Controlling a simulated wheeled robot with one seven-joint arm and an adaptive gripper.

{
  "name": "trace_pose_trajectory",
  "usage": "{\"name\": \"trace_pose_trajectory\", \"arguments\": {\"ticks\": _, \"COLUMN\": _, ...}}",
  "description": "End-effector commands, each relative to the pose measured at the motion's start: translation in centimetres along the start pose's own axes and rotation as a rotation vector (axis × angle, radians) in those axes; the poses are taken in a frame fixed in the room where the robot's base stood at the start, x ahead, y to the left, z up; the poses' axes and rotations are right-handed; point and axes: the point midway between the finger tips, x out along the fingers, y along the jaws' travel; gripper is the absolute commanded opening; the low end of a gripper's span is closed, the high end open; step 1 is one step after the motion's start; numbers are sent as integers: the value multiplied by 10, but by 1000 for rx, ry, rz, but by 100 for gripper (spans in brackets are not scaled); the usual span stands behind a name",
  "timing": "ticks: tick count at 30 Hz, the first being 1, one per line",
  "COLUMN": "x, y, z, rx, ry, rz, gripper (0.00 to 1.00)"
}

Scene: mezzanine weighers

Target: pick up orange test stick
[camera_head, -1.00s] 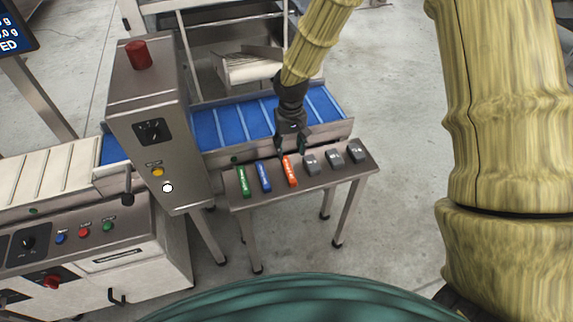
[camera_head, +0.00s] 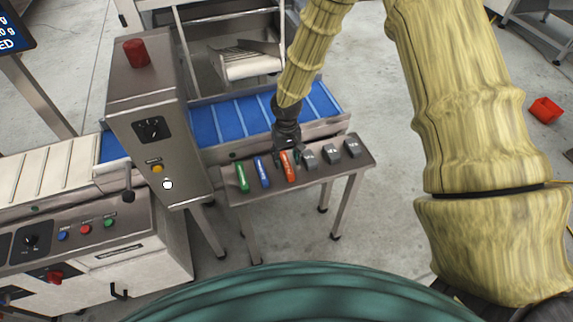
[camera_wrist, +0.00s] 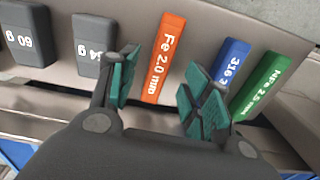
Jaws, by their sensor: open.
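The orange test stick (camera_head: 288,167), marked "Fe 2.0 mm", lies on a small steel table (camera_head: 305,182) between the blue stick (camera_head: 262,172) and the grey weights. In the wrist view the orange stick (camera_wrist: 164,58) lies between my gripper's two teal-padded fingers, nearer the left one. My gripper (camera_wrist: 158,92) is open and empty. In the head view my gripper (camera_head: 286,155) is at the far end of the orange stick, pointing down and partly hiding it. I cannot tell whether a finger touches the stick.
The blue stick (camera_wrist: 228,66) is close beside the right finger, with the green stick (camera_wrist: 258,84) beyond. A grey weight (camera_wrist: 92,44) is close to the left finger. A blue conveyor (camera_head: 235,122) runs behind the table; a steel control cabinet (camera_head: 155,120) stands to the left.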

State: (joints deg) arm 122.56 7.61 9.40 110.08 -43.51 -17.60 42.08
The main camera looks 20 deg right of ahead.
Motion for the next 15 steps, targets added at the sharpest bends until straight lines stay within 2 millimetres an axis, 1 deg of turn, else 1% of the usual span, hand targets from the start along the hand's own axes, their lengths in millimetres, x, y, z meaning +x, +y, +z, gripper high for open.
{"name": "trace_pose_trajectory", "arguments": {"ticks": 6, "x": 20, "y": 1, "z": 0, "rx": 0, "ry": -2, "rz": 0, "gripper": 48}}
{"name": "trace_pose_trajectory", "arguments": {"ticks": 10, "x": 25, "y": 0, "z": -1, "rx": 0, "ry": 0, "rz": 0, "gripper": 48}}
{"name": "trace_pose_trajectory", "arguments": {"ticks": 15, "x": 27, "y": 0, "z": -1, "rx": 0, "ry": 1, "rz": 0, "gripper": 48}}
